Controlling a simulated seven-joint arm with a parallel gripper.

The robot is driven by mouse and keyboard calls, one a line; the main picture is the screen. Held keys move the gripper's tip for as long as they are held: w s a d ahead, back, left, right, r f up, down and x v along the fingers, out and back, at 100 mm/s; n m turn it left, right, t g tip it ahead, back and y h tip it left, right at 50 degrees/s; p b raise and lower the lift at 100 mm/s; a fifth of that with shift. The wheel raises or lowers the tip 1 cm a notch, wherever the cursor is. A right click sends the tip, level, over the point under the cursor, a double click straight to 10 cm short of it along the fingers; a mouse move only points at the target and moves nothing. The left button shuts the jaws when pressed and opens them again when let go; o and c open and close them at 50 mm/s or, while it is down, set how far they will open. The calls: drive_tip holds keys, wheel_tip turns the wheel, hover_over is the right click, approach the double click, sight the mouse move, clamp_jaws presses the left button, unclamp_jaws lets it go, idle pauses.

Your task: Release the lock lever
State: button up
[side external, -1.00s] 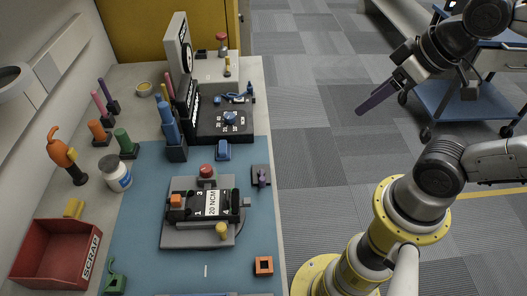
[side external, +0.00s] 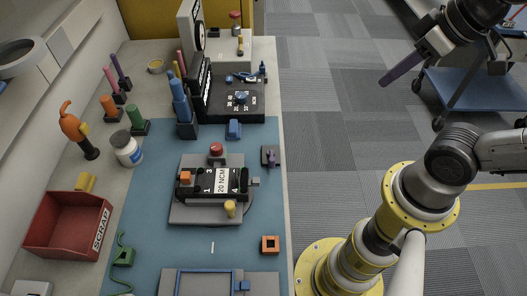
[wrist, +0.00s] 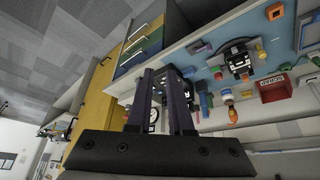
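A black fixture block labelled "20 NCM" (side external: 221,180) sits on a grey plate (side external: 190,213) on the blue mat. A small purple lever-like part (side external: 271,158) stands on a dark base to the right. I cannot tell which part is the lock lever. My gripper (side external: 383,84) is raised over the floor, right of the bench, far from the fixture. In the wrist view its purple fingers (wrist: 161,76) are apart and empty.
A red scrap bin (side external: 45,222) is at the bench's left. An orange square part (side external: 270,245) and a grey tray (side external: 200,283) are near the front. Blue upright tools (side external: 181,105) and a black dial panel (side external: 240,108) stand behind. A blue cart (side external: 465,95) is at right.

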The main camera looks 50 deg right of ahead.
drive_tip(key=w+r, duration=0.1)
drive_tip(key=w, duration=0.1)
drive_tip(key=w+a+r+g, duration=0.1)
drive_tip(key=w+r, duration=0.1)
drive_tip(key=w+r+n+g, duration=0.1)
drive_tip(key=w+r, duration=0.1)
drive_tip(key=shift+w+a+r, duration=0.15)
drive_tip(key=shift+w+a, duration=0.2)
drive_tip(key=shift+a, duration=0.05)
clamp_jaws()
drive_tip(key=w+a+n+g, duration=0.25)
drive_tip(key=w+a, duration=0.35)
drive_tip(key=w, duration=0.4)
drive_tip(key=w+a+f+n+g+h, duration=0.1)
drive_tip(key=w+a+f+g, duration=0.1)
drive_tip(key=a+f, duration=0.5)
drive_tip(key=w+a+f+n+g+h, duration=0.1)
drive_tip(key=w+a+f, duration=0.3)
drive_tip(key=f, duration=0.7)
drive_tip(key=a+g, duration=0.1)
drive_tip(key=a, duration=0.1)
drive_tip(key=shift+w+a, duration=0.4)
drive_tip(key=shift+n+g, duration=0.25)
drive_tip(key=x, duration=1)
drive_tip(key=shift+s+d, duration=0.1)
drive_tip(key=shift+d, duration=0.05)
drive_tip(key=shift+s+d, duration=0.55)
drive_tip(key=shift+s, duration=0.4)
drive_tip(key=shift+s+d, duration=0.4)
drive_tip(key=shift+s, duration=0.3)
